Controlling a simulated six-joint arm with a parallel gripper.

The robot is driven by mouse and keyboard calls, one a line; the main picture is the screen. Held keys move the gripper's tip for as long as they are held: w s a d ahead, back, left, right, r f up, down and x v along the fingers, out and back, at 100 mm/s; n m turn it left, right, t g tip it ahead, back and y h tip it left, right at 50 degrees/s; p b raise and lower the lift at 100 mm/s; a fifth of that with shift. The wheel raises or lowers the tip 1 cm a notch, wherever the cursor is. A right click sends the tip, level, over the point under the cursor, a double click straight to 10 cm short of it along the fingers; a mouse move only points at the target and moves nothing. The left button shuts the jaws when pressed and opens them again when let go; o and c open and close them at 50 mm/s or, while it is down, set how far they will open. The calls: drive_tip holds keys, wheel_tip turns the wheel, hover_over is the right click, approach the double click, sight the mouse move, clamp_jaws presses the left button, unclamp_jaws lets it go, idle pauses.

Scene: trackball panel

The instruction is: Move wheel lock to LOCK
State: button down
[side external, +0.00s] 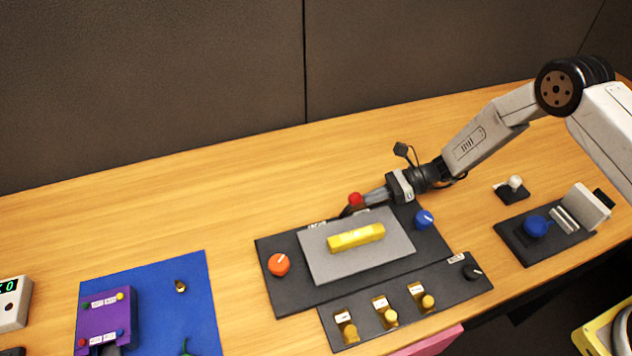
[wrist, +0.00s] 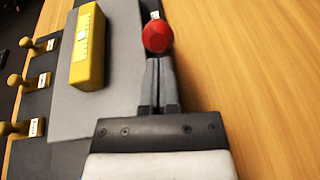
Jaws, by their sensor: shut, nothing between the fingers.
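My gripper (side external: 368,197) is shut and empty at the far edge of the dark panel (side external: 268,250). Its fingertips, also in the wrist view (wrist: 159,65), are right by a red ball knob (side external: 355,199). In the wrist view the red knob (wrist: 157,36) is just ahead of the fingertips, with a small white label behind it. I cannot tell whether they touch. No label reading LOCK is legible, so I cannot tell for sure which control is the wheel lock.
A yellow bar (side external: 356,236) lies on the grey plate (side external: 320,272). An orange knob (side external: 278,264) and a blue knob (side external: 424,219) flank it. The front strip has yellow levers (side external: 390,315) and a black knob (side external: 472,271). The wood table behind is clear.

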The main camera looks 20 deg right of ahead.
sight(357, 196)
drive_tip(key=shift+a+r+h, duration=0.3)
drive_tip(key=shift+r+h, duration=0.1)
drive_tip(key=shift+h, duration=0.1)
idle(0.4)
drive_tip(key=shift+a+r+h, duration=0.8)
drive_tip(key=shift+h, duration=0.4)
drive_tip(key=a+h, duration=0.1)
drive_tip(key=a+r+h, duration=0.1)
drive_tip(key=h, duration=0.1)
drive_tip(key=shift+a+r+n+g+h, duration=0.15)
drive_tip(key=shift+a+h, duration=0.55)
drive_tip(key=shift+h, duration=0.25)
drive_tip(key=shift+a+r+n+g+h, duration=0.15)
drive_tip(key=shift+a+h, duration=0.55)
drive_tip(key=shift+h, duration=0.25)
drive_tip(key=shift+a, duration=1.05)
drive_tip(key=a+v, duration=0.1)
drive_tip(key=v, duration=0.8)
drive_tip(key=shift+a+r, duration=0.2)
drive_tip(key=shift+r, duration=0.45)
